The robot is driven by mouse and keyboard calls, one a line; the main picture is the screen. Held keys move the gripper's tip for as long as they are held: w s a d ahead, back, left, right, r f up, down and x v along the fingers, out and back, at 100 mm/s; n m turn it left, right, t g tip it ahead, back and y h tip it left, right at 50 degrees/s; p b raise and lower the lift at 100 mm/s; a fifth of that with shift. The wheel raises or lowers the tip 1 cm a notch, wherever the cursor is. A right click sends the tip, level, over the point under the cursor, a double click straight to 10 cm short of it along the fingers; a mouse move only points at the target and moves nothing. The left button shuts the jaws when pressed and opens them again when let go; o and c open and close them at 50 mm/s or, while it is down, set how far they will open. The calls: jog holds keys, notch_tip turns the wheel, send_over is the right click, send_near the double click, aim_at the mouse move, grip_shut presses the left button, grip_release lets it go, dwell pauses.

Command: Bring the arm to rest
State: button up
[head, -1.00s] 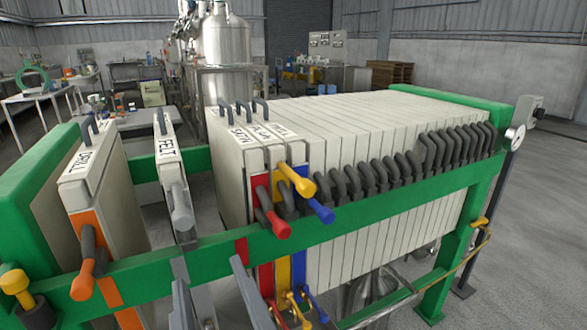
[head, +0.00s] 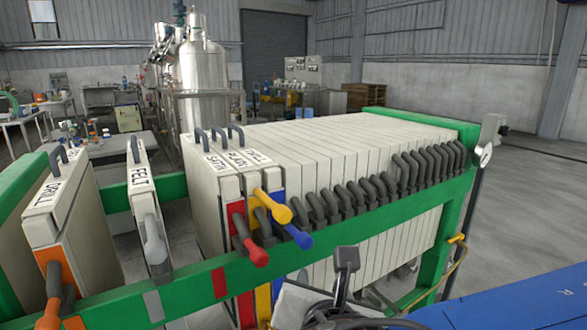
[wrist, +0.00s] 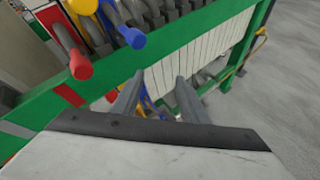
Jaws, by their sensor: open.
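My gripper (wrist: 157,97) is open and empty in the wrist view, its two grey fingers apart. Behind them the green rail and pale plates of a filter press show, and no finger clearly touches anything. In the head view, the white and dark wrist parts of my arm (head: 346,262) are low in the middle, in front of the green rail (head: 330,262). My blue arm link reaches in from the lower right.
The plate stack (head: 340,150) fills the middle. Red (head: 255,255), yellow (head: 275,208) and blue (head: 298,236) handles stick out towards me. Open grey floor (head: 530,210) lies to the right.

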jog(key=s+d+f+m+g, duration=0.1)
jog(key=d+f+m+g, duration=0.3)
jog(key=d+m, duration=0.8)
jog(key=s+d+f+m+g, duration=0.1)
jog(key=d+f+m+g, duration=0.2)
jog(key=d+f+m, duration=0.5)
jog(key=shift+d+f+m+g, duration=0.35)
jog(key=shift+d+m, duration=1.9)
jog(key=shift+m, duration=3.85)
jog(key=shift+s+r, duration=0.1)
jog(key=shift+c, duration=1.1)
jog(key=shift+d, duration=0.1)
